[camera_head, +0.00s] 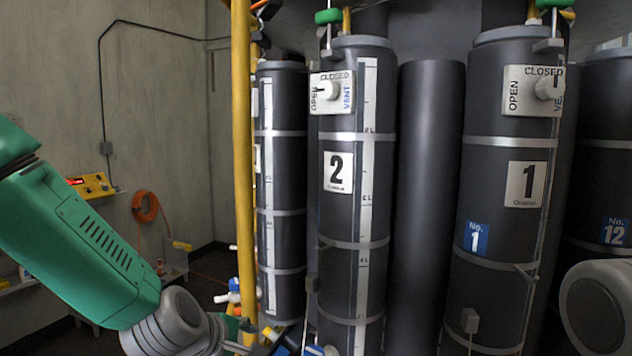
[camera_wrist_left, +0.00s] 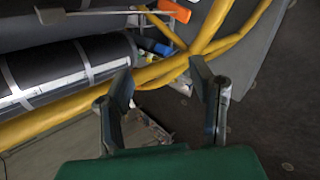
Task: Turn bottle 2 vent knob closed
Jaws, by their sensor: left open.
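Bottle 2 (camera_head: 341,260) is a tall dark cylinder marked with a black 2, left of centre in the head view. Its white vent plate near the top reads OPEN on the left, CLOSED above and VENT on the right. The white vent knob (camera_head: 331,91) sits on it, with a dark mark toward the OPEN side. My left arm comes in from the left, its wrist low and well below the knob. In the left wrist view my left gripper (camera_wrist_left: 165,82) is open and empty, with yellow pipes beyond its fingers. The knob is not identifiable there. My right gripper is not in view.
A yellow upright pipe (camera_head: 243,180) stands left of bottle 2. Bottle 1 (camera_head: 492,245), with its own vent knob (camera_head: 548,88), stands to the right. A plain dark cylinder (camera_head: 426,200) is between them. My right arm shows at the lower right.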

